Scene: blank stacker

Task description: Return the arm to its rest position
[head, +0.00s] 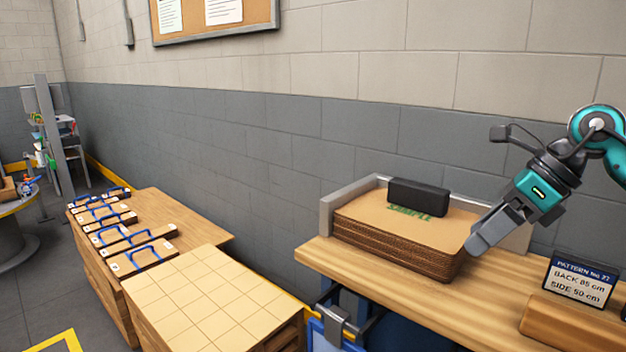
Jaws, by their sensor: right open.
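My right gripper (477,243) is at the right of the head view, on a teal and black arm that comes in from the right edge. Its grey fingers point down and left, in front of the right side of a stack of brown sheets (400,250). I cannot tell whether the fingers touch the stack. The gripper is open, and I see nothing held in it. My left gripper does not show.
The stack, marked SAMPLE, sits in a grey corner frame (327,214) on a wooden table (318,255), with a black block (418,197) on top. A pattern sign (582,281) stands right. Blue-handled boards (146,255) lie on a left bench. A wall (300,130) runs behind.

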